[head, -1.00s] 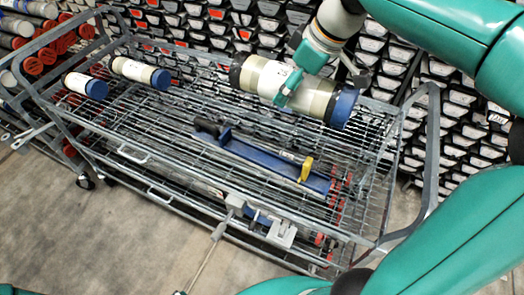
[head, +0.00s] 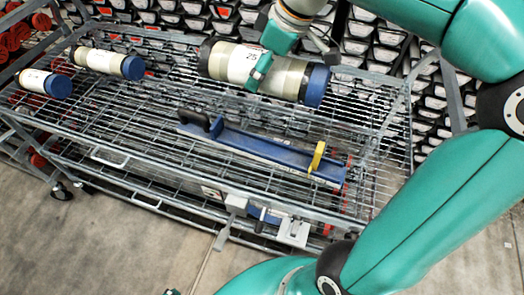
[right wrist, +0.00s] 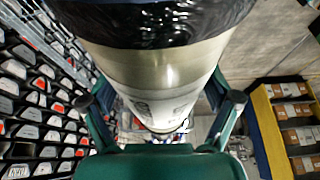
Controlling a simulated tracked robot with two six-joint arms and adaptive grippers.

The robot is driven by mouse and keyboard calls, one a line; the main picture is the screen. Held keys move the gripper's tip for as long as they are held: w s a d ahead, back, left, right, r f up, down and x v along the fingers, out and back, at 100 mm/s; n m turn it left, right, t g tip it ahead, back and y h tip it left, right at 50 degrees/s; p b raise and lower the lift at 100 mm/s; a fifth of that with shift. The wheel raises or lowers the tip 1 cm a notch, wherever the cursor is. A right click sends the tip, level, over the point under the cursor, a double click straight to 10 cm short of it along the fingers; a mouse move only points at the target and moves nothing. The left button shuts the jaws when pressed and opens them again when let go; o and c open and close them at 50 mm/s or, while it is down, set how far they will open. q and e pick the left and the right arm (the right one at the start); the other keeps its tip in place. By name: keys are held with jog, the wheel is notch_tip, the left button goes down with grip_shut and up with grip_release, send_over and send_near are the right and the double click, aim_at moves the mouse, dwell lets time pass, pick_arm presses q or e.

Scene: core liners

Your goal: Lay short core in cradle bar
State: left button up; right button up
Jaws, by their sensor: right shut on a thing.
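My right gripper (head: 268,62) is shut around the middle of a core (head: 292,76), a pale cylinder with a white label, a blue cap at its right end and a dark left end. It is held nearly level above the wire cart, towards the back. The right wrist view shows the core (right wrist: 165,75) between the fingers, with a black end nearest the camera. The cradle bar (head: 255,146), a long blue channel with a black end stop and a yellow stop (head: 317,157), lies on the cart in front of the core.
Two smaller blue-capped cores (head: 110,63) (head: 45,83) lie at the cart's left end. The cart's wire shelf (head: 130,120) is bare around the cradle bar. Racks of core trays (head: 375,40) stand behind. Grey brackets (head: 293,233) hang on the cart's front side.

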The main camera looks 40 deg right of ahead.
jog(key=shift+s+d+f+b, duration=0.15)
jog(key=shift+f+b, duration=0.15)
jog(key=shift+f, duration=0.5)
notch_tip(320, 180, down, 19)
jog(key=shift+b, duration=0.75)
jog(key=shift+f, duration=0.1)
jog(key=o, duration=1.6)
jog(key=shift+c, duration=0.2)
jog(key=v, duration=1.2)
